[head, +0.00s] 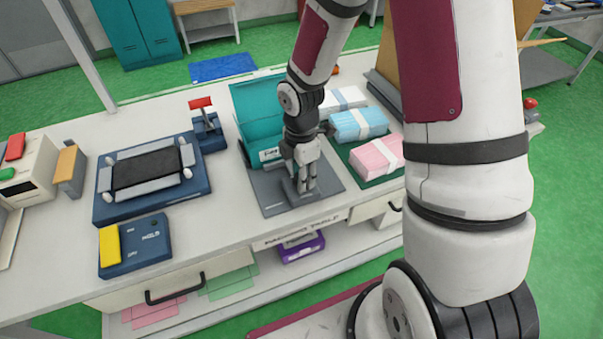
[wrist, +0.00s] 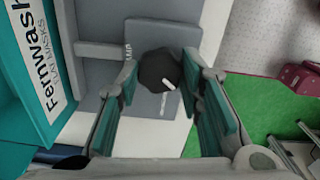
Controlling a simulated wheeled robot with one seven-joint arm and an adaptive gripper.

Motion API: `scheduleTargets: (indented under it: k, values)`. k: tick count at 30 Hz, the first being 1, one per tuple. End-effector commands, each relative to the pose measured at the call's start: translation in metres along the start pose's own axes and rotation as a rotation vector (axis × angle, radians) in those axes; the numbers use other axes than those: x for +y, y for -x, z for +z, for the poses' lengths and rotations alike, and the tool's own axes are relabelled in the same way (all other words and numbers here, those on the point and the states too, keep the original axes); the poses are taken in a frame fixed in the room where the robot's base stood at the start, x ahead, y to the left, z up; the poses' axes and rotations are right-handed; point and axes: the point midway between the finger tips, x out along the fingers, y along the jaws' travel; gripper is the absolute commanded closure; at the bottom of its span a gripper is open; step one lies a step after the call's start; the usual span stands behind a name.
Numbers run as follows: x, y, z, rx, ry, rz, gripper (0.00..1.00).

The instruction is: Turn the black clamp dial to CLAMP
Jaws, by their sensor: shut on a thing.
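The black clamp dial (wrist: 156,66) shows in the wrist view on a grey plate, with a white pointer mark toward its lower right edge. My gripper (wrist: 161,72) has one finger on each side of the dial, shut on it. A faint pale marking lies on the plate just below the dial, too small to read. In the head view my gripper (head: 306,188) points down over the grey base (head: 270,200) in front of the teal box holder. There my fingers hide the dial.
The teal mask box (head: 262,105) stands just behind my gripper. Blue (head: 352,126) and pink (head: 372,156) mask packs lie to its right. A dark blue fixture (head: 110,205) and a blue control box (head: 135,258) with a yellow part are on the left. Bare tabletop lies between.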

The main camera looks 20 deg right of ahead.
Motion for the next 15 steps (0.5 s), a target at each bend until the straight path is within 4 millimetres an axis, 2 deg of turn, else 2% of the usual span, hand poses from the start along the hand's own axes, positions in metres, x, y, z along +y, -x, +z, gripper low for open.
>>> scheduleTargets:
  k: [15]
  values:
    - [-0.0006, -0.0002, -0.0003, -0.001, -0.491, -0.001, 0.94]
